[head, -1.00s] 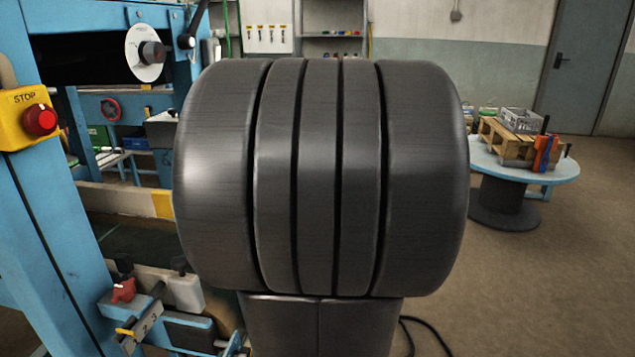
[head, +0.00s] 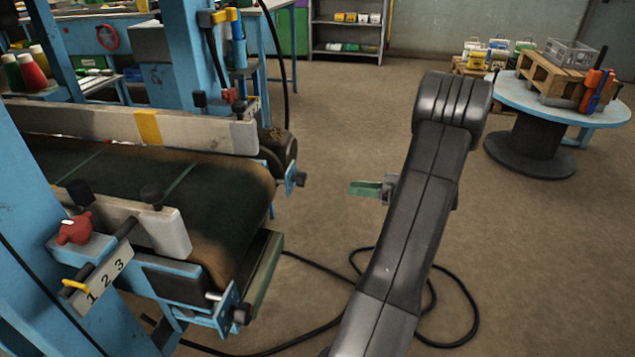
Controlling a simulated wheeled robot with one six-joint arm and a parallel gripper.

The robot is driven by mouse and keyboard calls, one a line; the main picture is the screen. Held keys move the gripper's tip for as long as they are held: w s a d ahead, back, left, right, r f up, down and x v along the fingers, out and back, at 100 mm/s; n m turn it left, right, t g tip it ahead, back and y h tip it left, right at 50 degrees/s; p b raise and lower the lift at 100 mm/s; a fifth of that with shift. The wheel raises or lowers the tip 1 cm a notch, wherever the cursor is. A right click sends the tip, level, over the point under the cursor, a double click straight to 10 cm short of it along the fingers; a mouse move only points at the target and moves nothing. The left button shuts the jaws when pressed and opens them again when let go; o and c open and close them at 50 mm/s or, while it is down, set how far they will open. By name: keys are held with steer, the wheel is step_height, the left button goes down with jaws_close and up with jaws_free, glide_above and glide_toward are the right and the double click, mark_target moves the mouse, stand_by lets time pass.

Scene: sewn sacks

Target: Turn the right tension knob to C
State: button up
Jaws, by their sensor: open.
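No knob with a letter C shows in the head view. A small dark knob (head: 242,315) sits on a blue bracket at the near end of the belt conveyor (head: 215,210), and a similar dark knob (head: 300,179) is at the far end. I cannot tell whether either is a tension knob. A red knob (head: 75,229) stands beside a plate marked 1 2 3 (head: 103,275). My gripper (head: 363,188) is partly hidden behind my arm, with green fingers pointing left. It is open and empty, right of the conveyor and apart from it.
A black cable (head: 470,310) loops on the floor under my arm. A round blue table (head: 510,95) with a wooden pallet (head: 550,75) and a grey crate stands at the back right. A blue post (head: 60,260) rises at the left.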

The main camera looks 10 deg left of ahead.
mark_target(305, 180)
steer(key=a, duration=0.4)
steer(key=a+b, duration=0.1)
steer(key=a, duration=0.4)
steer(key=w+a, duration=0.1)
steer(key=a, duration=0.3)
steer(key=shift+w+a+f+b, duration=0.1)
steer(key=shift+a+b, duration=0.1)
steer(key=shift+b, duration=0.2)
steer(key=c, duration=1)
